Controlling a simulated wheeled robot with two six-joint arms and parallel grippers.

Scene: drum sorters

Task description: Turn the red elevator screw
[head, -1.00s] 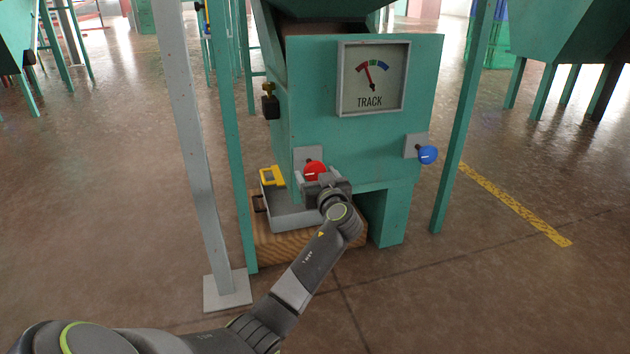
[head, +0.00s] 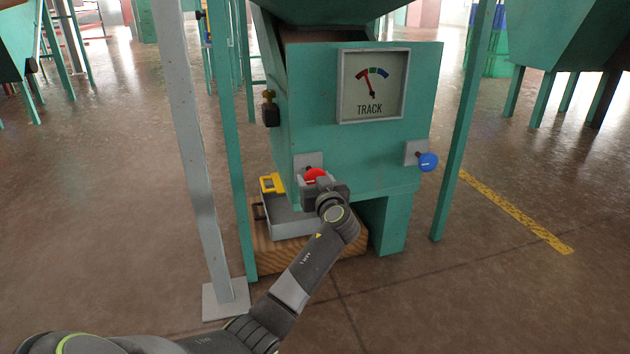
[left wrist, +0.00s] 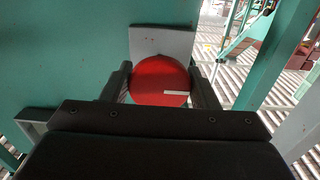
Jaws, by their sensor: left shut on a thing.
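The red elevator screw (head: 315,174) is a round red knob on a grey plate, low on the front of the green machine (head: 360,150). In the left wrist view the red knob (left wrist: 160,80) sits between the two dark fingers of my left gripper (left wrist: 161,86), and a pale mark shows on its face. My left gripper (head: 318,183) is shut on the red screw and hides its lower part in the head view. The TRACK gauge (head: 372,85) above has its needle pointing up and left, near the red band. My right gripper is not in view.
A blue knob (head: 428,162) is on the machine's right side. A grey tray (head: 290,226) with a yellow device (head: 271,183) stands on a wooden block (head: 290,258) at the lower left. A grey post (head: 200,180) and green legs stand close by.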

